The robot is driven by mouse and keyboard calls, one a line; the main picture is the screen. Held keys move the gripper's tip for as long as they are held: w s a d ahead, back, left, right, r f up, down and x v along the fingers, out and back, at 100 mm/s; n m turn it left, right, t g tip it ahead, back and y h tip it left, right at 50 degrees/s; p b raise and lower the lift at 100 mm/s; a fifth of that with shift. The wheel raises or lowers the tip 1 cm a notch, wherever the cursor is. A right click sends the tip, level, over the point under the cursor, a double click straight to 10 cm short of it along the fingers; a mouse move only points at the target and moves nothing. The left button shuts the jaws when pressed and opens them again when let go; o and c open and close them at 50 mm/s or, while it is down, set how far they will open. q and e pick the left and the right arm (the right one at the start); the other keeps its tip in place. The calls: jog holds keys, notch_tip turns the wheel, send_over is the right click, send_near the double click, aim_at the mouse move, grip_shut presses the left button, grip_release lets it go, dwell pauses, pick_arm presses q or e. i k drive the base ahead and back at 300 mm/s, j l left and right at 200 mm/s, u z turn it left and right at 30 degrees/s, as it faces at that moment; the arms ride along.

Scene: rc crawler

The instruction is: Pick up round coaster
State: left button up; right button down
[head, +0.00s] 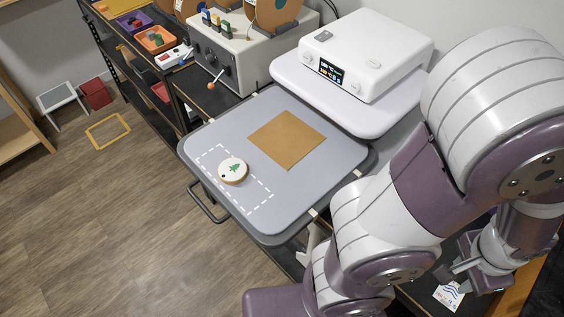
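The round coaster (232,169) lies flat on the grey tray top (225,130). It has a pale face, a green tree print, a brown rim and a small dark spot near its left edge. My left gripper (466,272) is at the lower right, far from the coaster and partly behind a large white and purple arm of mine. Its finger gap does not show clearly. My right gripper is not in view.
A brown square mat (287,139) lies right of the coaster. A white device with a display (366,55) stands on a raised shelf behind. A grey control box (240,50) stands at the back. A dark handle (205,208) sticks out at the tray's left edge. The floor at left is mostly clear.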

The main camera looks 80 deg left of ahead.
aim_at(234, 171)
jog(key=u, duration=3.45)
